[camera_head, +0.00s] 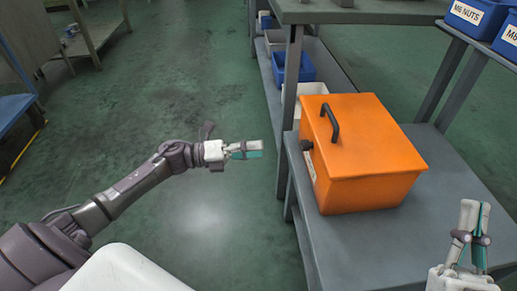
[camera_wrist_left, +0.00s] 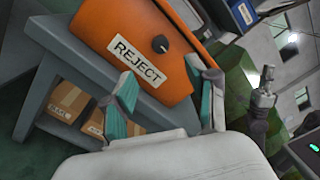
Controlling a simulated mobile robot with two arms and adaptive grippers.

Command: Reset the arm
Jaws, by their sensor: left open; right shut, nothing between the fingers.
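My left arm reaches in from the left in the head view. Its gripper (camera_head: 246,150) is held over the green floor, left of the orange box and apart from it. In the left wrist view the two teal-padded fingers (camera_wrist_left: 165,105) stand apart with nothing between them. My right gripper (camera_head: 474,222) is at the lower right of the head view, fingers pointing up and closed together, empty. It is in front of the grey bench, right of the orange box. The rest of my right arm is out of view.
Cardboard boxes (camera_wrist_left: 64,100) sit low under the bench. Open floor lies left.

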